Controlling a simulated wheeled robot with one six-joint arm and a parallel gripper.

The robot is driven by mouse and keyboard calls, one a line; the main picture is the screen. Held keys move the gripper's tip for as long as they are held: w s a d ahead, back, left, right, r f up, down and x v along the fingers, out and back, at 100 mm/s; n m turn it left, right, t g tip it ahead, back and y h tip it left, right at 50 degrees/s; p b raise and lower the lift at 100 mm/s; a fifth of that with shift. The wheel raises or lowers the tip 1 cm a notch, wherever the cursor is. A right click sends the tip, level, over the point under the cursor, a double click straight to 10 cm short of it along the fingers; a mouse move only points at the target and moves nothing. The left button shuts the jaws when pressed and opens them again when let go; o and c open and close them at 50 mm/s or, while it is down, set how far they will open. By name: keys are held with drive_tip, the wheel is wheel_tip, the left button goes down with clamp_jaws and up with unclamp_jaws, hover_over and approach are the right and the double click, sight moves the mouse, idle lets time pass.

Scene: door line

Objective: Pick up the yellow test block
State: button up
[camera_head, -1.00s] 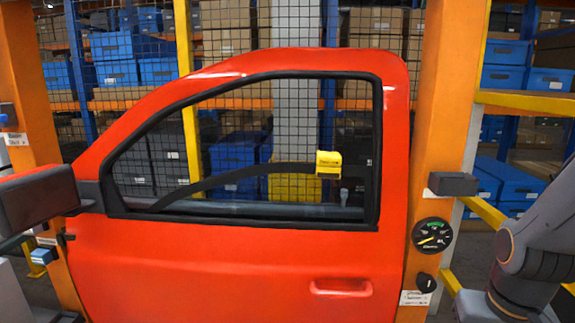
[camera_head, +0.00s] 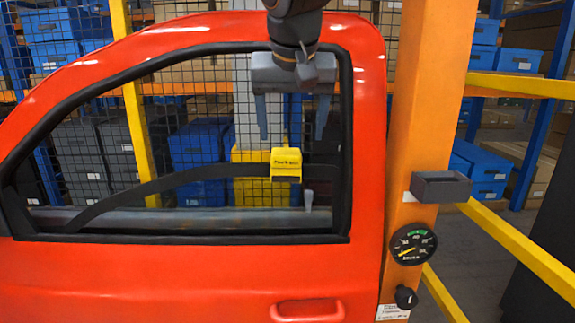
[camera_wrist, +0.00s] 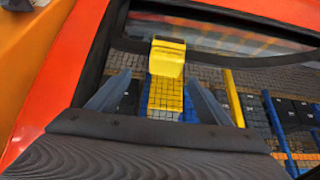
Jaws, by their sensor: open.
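The yellow test block (camera_head: 286,164) sits on the black strap (camera_head: 150,187) that runs across the window opening of the red door (camera_head: 190,270). Dark lettering shows on its front. My gripper (camera_head: 292,136) is in front of the window, pointing down, its two fingers spread. The block is below the fingertips, apart from them. In the wrist view the block (camera_wrist: 167,57) shows beyond and between the fingers of my gripper (camera_wrist: 163,75), with nothing held. Whether the block is fixed to the strap cannot be told.
The black window frame (camera_head: 345,150) surrounds the opening. An orange post (camera_head: 425,130) stands right of the door, with a dark grey box (camera_head: 441,187), a round gauge (camera_head: 413,244) and a black knob (camera_head: 405,297). Behind are wire mesh, a yellow bin (camera_head: 250,185) and shelves.

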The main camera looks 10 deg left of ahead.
sight(286, 151)
drive_tip(key=x, duration=0.2)
drive_tip(key=p+x, duration=0.1)
drive_tip(key=x, duration=0.1)
drive_tip(key=a+p+x, duration=0.1)
drive_tip(key=shift+s+f, duration=0.15)
drive_tip(key=shift+f, duration=0.35)
drive_tip(key=shift+w+a+f+p, duration=0.1)
drive_tip(key=shift+w+f+p, duration=0.2)
drive_tip(key=shift+f, duration=0.1)
drive_tip(key=c, duration=1.3)
drive_tip(key=shift+c, duration=0.8)
drive_tip(key=shift+r, duration=0.1)
